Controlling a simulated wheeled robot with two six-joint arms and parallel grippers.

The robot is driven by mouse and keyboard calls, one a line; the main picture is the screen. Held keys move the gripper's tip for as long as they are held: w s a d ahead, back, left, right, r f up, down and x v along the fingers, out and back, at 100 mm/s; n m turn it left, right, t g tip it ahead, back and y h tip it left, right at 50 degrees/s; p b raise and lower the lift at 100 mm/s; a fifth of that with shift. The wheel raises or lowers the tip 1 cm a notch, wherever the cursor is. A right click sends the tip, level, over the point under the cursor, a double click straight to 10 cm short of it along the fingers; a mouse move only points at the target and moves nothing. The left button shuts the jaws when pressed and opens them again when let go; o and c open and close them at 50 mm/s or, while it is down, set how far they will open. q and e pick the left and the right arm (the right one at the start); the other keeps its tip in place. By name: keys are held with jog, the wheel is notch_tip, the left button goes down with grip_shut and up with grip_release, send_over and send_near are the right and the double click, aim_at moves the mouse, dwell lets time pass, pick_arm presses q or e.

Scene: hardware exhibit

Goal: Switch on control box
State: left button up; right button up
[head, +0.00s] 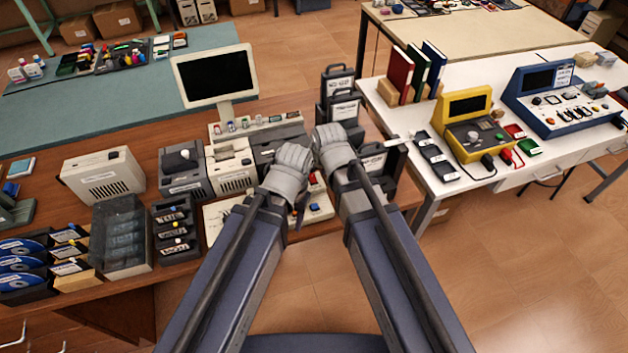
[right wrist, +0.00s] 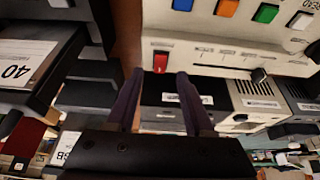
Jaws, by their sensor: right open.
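The control box (head: 322,212) is a cream panel on the brown desk, largely covered by my forearms in the head view. In the right wrist view its panel (right wrist: 215,30) carries orange, blue, green and white buttons, a slider slot and a red switch (right wrist: 160,62). My right gripper (right wrist: 160,88) is open and empty, its two fingers pointing at the red switch, which lies just beyond the gap between the tips. I cannot tell whether they touch the panel. In the head view the right fingers are hidden below the wrist. My left gripper (head: 299,205) is mostly hidden by its arm over the box.
Black labelled cases (right wrist: 35,65) stand close beside the box. A monitor (head: 215,76) and several grey and cream units stand behind and left. A white table (head: 470,190) at the right holds a yellow device (head: 467,125) and a blue console (head: 560,100).

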aim_at(313, 177)
jog(key=b+x, duration=0.2)
jog(key=x, duration=0.1)
jog(key=shift+w+f, duration=0.1)
jog(key=shift+f, duration=0.15)
pick_arm(q)
notch_tip(313, 177, down, 3)
jog(key=shift+f, duration=0.15)
pick_arm(e)
grip_shut()
